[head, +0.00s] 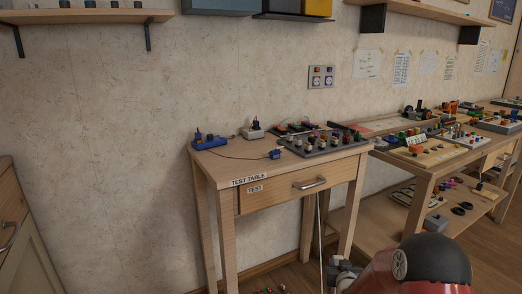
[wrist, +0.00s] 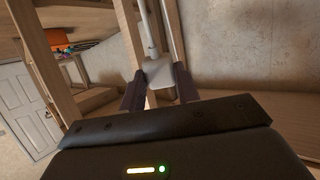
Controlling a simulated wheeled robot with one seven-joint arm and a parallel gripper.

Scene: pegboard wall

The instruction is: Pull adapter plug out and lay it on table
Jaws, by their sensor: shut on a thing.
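My gripper (wrist: 160,80) is shut on a pale block (wrist: 158,72) in the wrist view, with its dark fingers on either side. A pale cord or rod runs up from the block. The block may be the adapter plug, but its shape is partly hidden by the fingers. In the head view my gripper (head: 343,271) is low in front of the test table (head: 222,172), below its drawer. A thin white cord or rod (head: 319,238) hangs beside the table's front right leg. The held block is too small to make out there.
On the test table stand a blue device (head: 209,142) with a wire to a small blue plug (head: 275,154), a pale box (head: 253,132) and a crowded component board (head: 322,142). The tabletop's front left is clear. A wall plate (head: 321,77) is above; a workbench (head: 420,165) stands right.

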